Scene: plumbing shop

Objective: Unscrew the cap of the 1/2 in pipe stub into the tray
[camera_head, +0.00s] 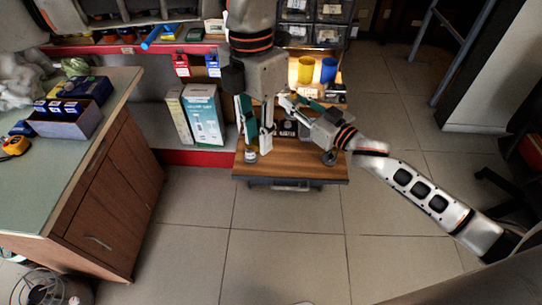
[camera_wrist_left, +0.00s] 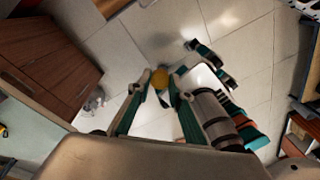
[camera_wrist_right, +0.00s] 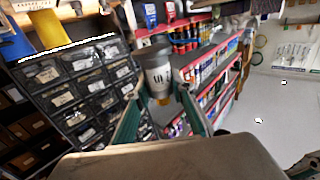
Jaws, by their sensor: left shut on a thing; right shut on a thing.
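My left gripper (camera_head: 251,147) points down over the front left of the small wooden bench. It is shut on a round brass-coloured cap (camera_wrist_left: 160,78), seen end-on between the fingertips in the left wrist view. A small pale thing (camera_head: 250,157) shows just below these fingertips in the head view. My right gripper (camera_wrist_right: 168,88) is shut on the pipe stub (camera_wrist_right: 157,70), a grey cylinder marked 1/2 with a dark upper end and a brass-coloured lower part. In the head view my right gripper (camera_head: 284,99) reaches in from the right. I cannot clearly make out the tray.
The wooden bench (camera_head: 290,172) holds a dark labelled item (camera_head: 288,130), partly hidden by my grippers. Yellow (camera_head: 305,69) and blue (camera_head: 328,70) cylinders stand at its back. A green-topped cabinet (camera_head: 115,190) stands left. Boxes (camera_head: 203,116) stand on a shelf behind. The floor in front is clear.

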